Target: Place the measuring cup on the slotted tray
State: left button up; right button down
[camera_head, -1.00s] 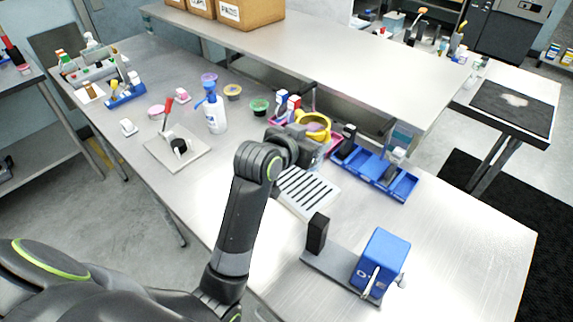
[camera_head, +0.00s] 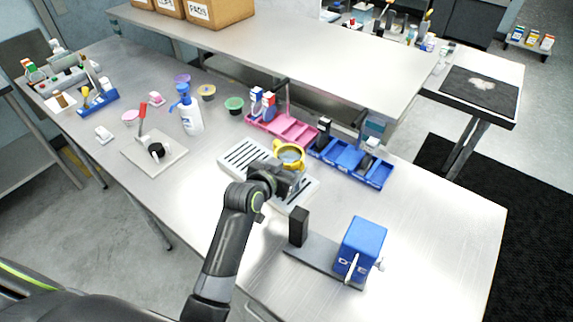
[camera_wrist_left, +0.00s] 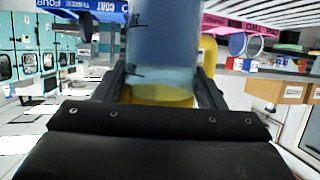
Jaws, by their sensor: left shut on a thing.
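The measuring cup (camera_head: 291,154), yellow-rimmed with a clear body, is held in my left gripper (camera_head: 290,172) over the right part of the slotted tray. In the left wrist view the cup's clear bluish body (camera_wrist_left: 165,45) stands between the two dark fingers (camera_wrist_left: 165,88), with yellow at its near end. The slotted tray (camera_head: 233,160) is white with dark slots and lies on the steel table; my left gripper and wrist hide part of it. I cannot tell whether the cup touches the tray. My right gripper is not in view.
Behind the tray are a pink bin (camera_head: 290,130) and a blue bin (camera_head: 352,164). A blue device on a grey base (camera_head: 362,246) stands at the front right. A white pump bottle (camera_head: 191,115) and a plate with a red lever (camera_head: 160,160) stand left.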

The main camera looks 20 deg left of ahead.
pick_arm(q)
jog(key=shift+f, duration=0.1)
jog(key=o, duration=1)
jog(key=shift+o, duration=0.7)
jog(key=shift+r, duration=0.2)
jog(key=shift+s, duration=0.3)
jog(key=b+v, duration=0.2)
jog(key=v, duration=0.9)
jog(key=shift+s+r, duration=0.15)
jog(key=shift+s, duration=0.05)
jog(key=shift+a, duration=0.1)
